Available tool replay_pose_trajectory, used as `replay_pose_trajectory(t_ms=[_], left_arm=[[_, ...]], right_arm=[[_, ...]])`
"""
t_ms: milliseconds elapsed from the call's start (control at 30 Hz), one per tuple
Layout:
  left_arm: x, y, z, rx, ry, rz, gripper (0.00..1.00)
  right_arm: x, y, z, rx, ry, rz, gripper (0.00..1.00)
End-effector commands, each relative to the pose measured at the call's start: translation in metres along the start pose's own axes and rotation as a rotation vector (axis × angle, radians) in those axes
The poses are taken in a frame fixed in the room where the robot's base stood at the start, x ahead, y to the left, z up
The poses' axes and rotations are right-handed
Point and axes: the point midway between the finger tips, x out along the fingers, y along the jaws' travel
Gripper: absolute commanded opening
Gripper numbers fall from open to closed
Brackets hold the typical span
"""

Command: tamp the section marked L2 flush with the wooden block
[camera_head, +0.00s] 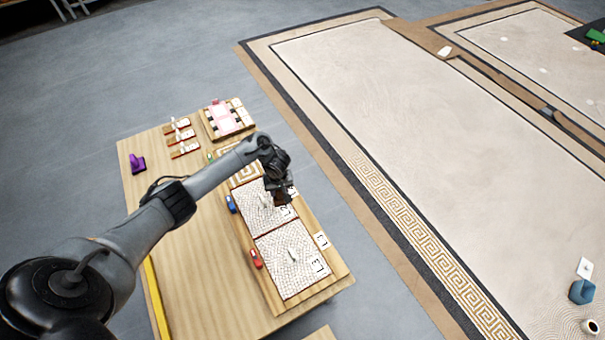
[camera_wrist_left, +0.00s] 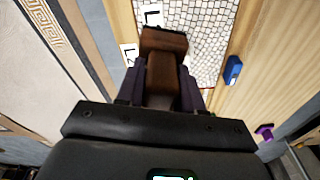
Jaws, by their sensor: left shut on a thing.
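My left gripper (camera_head: 277,184) is shut on the brown wooden block (camera_wrist_left: 163,42), which extends beyond the fingers in the left wrist view. In the head view the dark gripper hangs over the upper white mosaic section (camera_head: 250,204), beside its partly covered "L" label, which I take to be L2. The block's lower end (camera_head: 283,198) is over the right part of this section; I cannot tell whether it touches. Small pale raised pieces show on the section next to the gripper. My right gripper is not in view.
The lower mosaic section (camera_head: 283,278) has a small pale piece on it. A blue object (camera_head: 231,204) and a red object (camera_head: 256,259) lie along the left edge. A purple object (camera_head: 137,163), several small trays and a pink-and-white board (camera_head: 229,118) are on the wooden table (camera_head: 190,270).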

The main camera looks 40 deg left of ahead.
Motion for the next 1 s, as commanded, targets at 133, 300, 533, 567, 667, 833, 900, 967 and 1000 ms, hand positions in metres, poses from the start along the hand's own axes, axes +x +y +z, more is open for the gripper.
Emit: replay_pose_trajectory(t_ms=[133,300,533,567,667,833,900,967,1000], left_arm=[[0.019,-0.04,0.012,-0.029,0.002,-0.004,0.06],[0.036,-0.068,0.029,-0.033,0.002,-0.002,0.06],[0.047,-0.083,0.04,-0.034,0.003,0.002,0.06],[0.048,-0.084,0.041,-0.034,0.003,0.002,0.06],[0.052,-0.085,0.042,-0.034,0.003,0.003,0.06],[0.061,-0.085,0.043,-0.034,0.003,0.002,0.06],[0.066,-0.085,0.044,-0.033,0.002,0.002,0.06],[0.07,-0.085,0.044,-0.033,0.002,0.002,0.06],[0.074,-0.085,0.045,-0.033,0.002,0.002,0.06]], right_arm=[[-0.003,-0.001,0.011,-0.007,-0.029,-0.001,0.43],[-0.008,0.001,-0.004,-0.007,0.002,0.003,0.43],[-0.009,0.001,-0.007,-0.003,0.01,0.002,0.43],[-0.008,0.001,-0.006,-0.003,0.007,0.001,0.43],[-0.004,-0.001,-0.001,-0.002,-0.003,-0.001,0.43],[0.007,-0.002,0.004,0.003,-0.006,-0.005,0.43],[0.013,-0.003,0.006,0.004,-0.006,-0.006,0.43],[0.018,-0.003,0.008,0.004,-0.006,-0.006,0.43],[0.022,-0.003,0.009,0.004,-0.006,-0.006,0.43]])
